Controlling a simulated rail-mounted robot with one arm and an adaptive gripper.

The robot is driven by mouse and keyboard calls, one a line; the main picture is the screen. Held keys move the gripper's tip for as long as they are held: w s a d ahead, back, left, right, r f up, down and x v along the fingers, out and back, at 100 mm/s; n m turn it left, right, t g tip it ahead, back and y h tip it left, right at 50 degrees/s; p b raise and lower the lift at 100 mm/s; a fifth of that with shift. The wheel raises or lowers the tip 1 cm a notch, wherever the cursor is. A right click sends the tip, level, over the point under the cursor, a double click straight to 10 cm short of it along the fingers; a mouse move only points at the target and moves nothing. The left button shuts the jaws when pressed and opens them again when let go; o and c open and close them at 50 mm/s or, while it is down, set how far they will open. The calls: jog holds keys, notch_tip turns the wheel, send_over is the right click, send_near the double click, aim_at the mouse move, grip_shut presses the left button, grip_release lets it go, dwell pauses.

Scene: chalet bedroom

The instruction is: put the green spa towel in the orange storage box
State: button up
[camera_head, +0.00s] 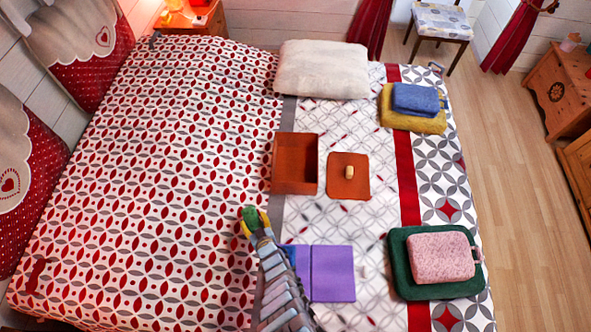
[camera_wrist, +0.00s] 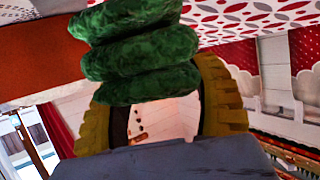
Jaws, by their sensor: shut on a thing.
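My gripper (camera_head: 251,222) is over the bed, below and left of the orange storage box (camera_head: 296,176) in the head view. It is shut on a green towel (camera_head: 249,213), of which only a small part shows there. In the wrist view the towel (camera_wrist: 140,52) appears as stacked green folds between the yellow fingers of my gripper (camera_wrist: 152,85). The orange box stands open on the bed and looks empty. Its orange lid (camera_head: 340,188), with a pale knob, lies flat just right of it. An orange surface, probably the box (camera_wrist: 40,62), shows in the wrist view.
A purple box (camera_head: 332,273) lies close right of my arm. A pink towel (camera_head: 441,257) rests on a dark green item (camera_head: 402,270). Blue (camera_head: 416,99) and yellow (camera_head: 400,119) towels are stacked at upper right. A white pillow (camera_head: 322,70) lies beyond the box. The bed's left side is largely clear.

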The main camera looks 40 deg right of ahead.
jog(key=shift+w+d+r+m+h, duration=0.15)
jog(key=shift+d+r, duration=0.05)
jog(key=shift+d, duration=0.35)
jog(key=shift+w+d+r+m+h, duration=0.1)
jog(key=shift+d+r+m+h, duration=0.05)
jog(key=shift+d, duration=0.4)
jog(key=shift+s+d, duration=0.1)
jog(key=shift+d, duration=0.1)
